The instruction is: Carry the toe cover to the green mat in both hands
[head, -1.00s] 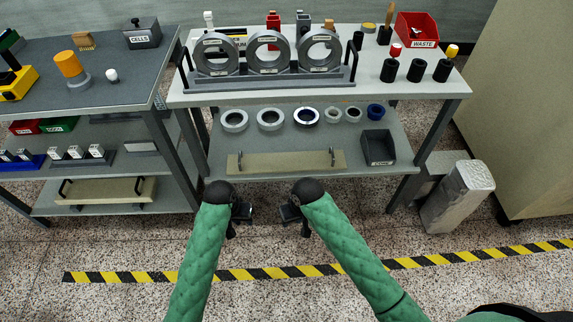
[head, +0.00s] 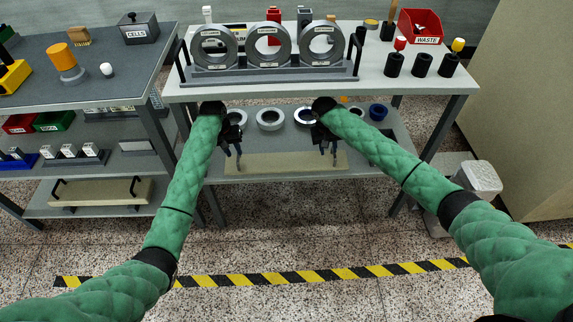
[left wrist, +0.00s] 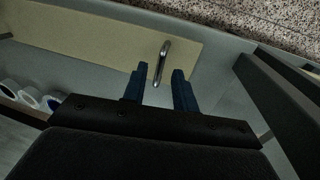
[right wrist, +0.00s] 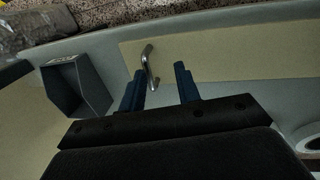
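A beige board with a metal handle near each end, likely the toe cover (head: 285,163), lies on the lower shelf of the middle bench. My left gripper (head: 233,160) is open above its left end. In the left wrist view the handle (left wrist: 162,62) shows between and just beyond the finger tips. My right gripper (head: 328,155) is open above the right end. In the right wrist view the other handle (right wrist: 148,65) shows beyond the tips, nearer the left finger. Neither gripper holds anything. I see no green mat in these views.
Several rings (head: 270,119) lie behind the board on the same shelf. A dark bin (right wrist: 75,85) stands near its right end. The bench top (head: 290,93) overhangs the shelf. A similar beige board with dark handles (head: 100,191) is on the left rack.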

